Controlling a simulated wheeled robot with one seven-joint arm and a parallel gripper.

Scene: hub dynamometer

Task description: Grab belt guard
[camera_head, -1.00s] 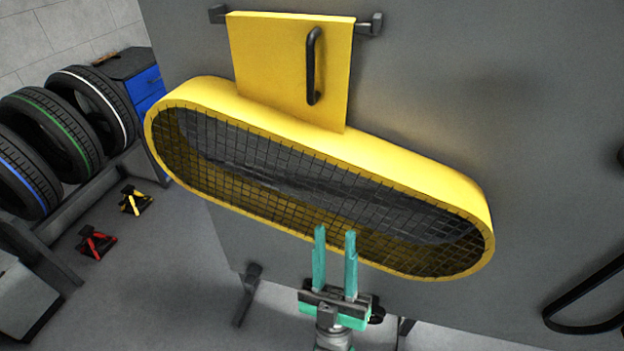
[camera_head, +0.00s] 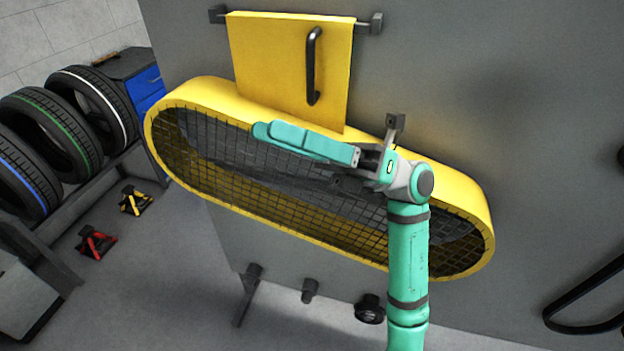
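The yellow belt guard (camera_head: 215,92) hangs on the grey panel, a long tilted oval hood with a dark mesh front. Its flat upper plate (camera_head: 270,60) carries a black vertical handle (camera_head: 312,66) and sits between two dark brackets at the top. My gripper (camera_head: 258,132) is in front of the mesh, below and left of the handle, with its teal fingers pointing left. The fingers overlap in this view, so the gap between them cannot be judged. The gripper is apart from the handle. My arm hides part of the guard's right half.
Tyres (camera_head: 60,130) stand on a rack at left, beside a blue cabinet (camera_head: 148,85). A red stand (camera_head: 95,241) and a yellow stand (camera_head: 134,200) are on the floor. A black belt (camera_head: 590,300) hangs at right. The panel right of the handle is bare.

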